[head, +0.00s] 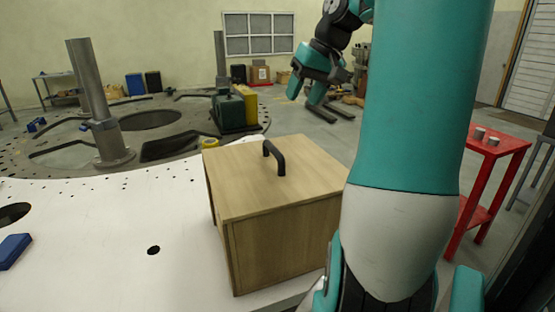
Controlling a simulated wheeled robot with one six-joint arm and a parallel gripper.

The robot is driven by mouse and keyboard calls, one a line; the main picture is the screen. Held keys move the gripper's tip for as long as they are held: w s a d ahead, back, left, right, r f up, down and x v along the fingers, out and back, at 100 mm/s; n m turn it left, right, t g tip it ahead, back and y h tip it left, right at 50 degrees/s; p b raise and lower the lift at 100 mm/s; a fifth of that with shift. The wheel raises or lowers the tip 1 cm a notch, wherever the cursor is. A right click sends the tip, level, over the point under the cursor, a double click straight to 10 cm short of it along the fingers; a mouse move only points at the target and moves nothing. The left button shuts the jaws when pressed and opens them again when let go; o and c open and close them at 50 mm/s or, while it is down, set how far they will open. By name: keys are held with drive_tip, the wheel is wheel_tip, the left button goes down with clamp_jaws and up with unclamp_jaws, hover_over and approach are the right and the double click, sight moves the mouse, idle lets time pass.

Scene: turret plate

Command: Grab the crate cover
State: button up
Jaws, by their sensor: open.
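The crate is a light wooden box (280,235) standing on the white plate in the middle of the head view. Its cover (245,182) is a flat wooden top lying on the box. A black arched handle (280,160) stands up from the cover. My gripper (306,92) is open and empty, in the upper middle of the view. It is above and beyond the crate in the picture, apart from the handle. My teal arm hides part of the crate's right side.
The white plate (110,230) has a blue block (13,250) at its left edge and several holes. A grey post (90,90) rises behind it. A red table (488,150) stands at the right. Green and yellow boxes (235,108) stand behind the crate.

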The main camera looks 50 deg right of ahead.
drive_tip(key=p, duration=0.1)
approach(274, 148)
drive_tip(key=f, duration=0.1)
drive_tip(key=w+f, duration=0.1)
drive_tip(key=f, duration=0.1)
drive_tip(key=w+d+f, duration=0.1)
drive_tip(key=f, duration=0.1)
drive_tip(key=shift+f, duration=0.1)
drive_tip(key=shift+w+a+p+x, duration=0.15)
drive_tip(key=shift+p+x, duration=0.45)
drive_tip(key=shift+x, duration=0.75)
drive_tip(key=shift+w+a+p+x, duration=0.15)
drive_tip(key=shift+p+x, duration=0.45)
drive_tip(key=shift+x, duration=0.75)
drive_tip(key=shift+s+r, duration=0.1)
drive_tip(key=shift+r, duration=0.15)
clamp_jaws()
